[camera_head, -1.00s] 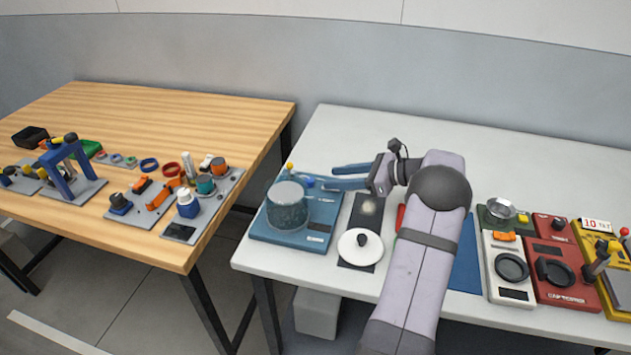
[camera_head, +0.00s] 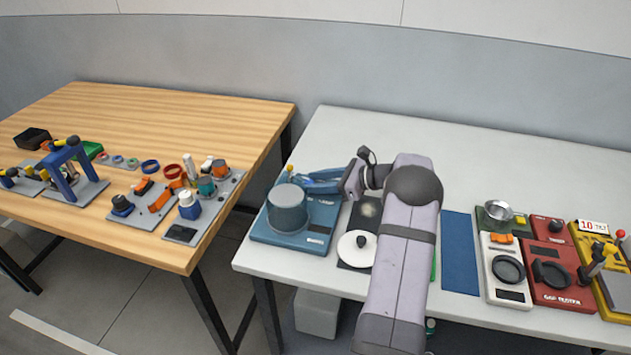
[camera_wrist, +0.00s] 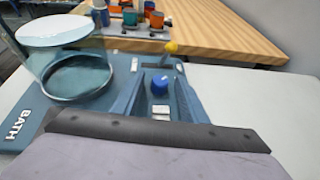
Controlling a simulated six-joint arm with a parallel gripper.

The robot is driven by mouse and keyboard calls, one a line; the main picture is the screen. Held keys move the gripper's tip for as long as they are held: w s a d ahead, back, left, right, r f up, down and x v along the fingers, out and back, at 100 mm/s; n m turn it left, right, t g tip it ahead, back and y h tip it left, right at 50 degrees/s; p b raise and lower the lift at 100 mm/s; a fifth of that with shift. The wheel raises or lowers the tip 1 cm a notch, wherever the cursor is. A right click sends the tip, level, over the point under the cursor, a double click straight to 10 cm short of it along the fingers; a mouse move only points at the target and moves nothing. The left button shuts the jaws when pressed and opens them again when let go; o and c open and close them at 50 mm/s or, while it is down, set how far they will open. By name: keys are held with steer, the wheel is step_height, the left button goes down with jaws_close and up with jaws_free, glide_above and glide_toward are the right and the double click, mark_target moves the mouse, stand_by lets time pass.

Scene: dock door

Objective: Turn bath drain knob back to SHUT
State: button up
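The bath unit is a blue-teal board (camera_head: 318,240) at the left end of the white table, marked BATH in the wrist view (camera_wrist: 18,128). It carries a round see-through tub (camera_head: 288,210), at the left in the wrist view (camera_wrist: 75,80). A small blue knob (camera_wrist: 159,83) sits beside the tub, with pale plates in front of it; their lettering is too small to read. My gripper (camera_head: 306,182) is open, its blue fingers on either side of the knob in the wrist view (camera_wrist: 157,92), with gaps showing. I cannot tell the knob's setting.
A yellow-tipped post (camera_wrist: 171,47) stands just beyond the knob. A dark plate with a white disc (camera_head: 356,248) lies right of the bath board, under my arm. Red, white and yellow units stand farther right. A wooden table (camera_head: 190,115) is at the left.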

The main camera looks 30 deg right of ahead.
jaws_close()
steer(key=shift+w+d+r+n+g+y, duration=0.1)
steer(key=shift+d+n+g+y, duration=0.05)
steer(key=shift+n+g+y, duration=0.5)
jaws_free()
steer(key=b+v, duration=0.1)
steer(key=v, duration=0.6)
steer(key=shift+b, duration=0.4)
steer(key=shift+r, duration=0.1)
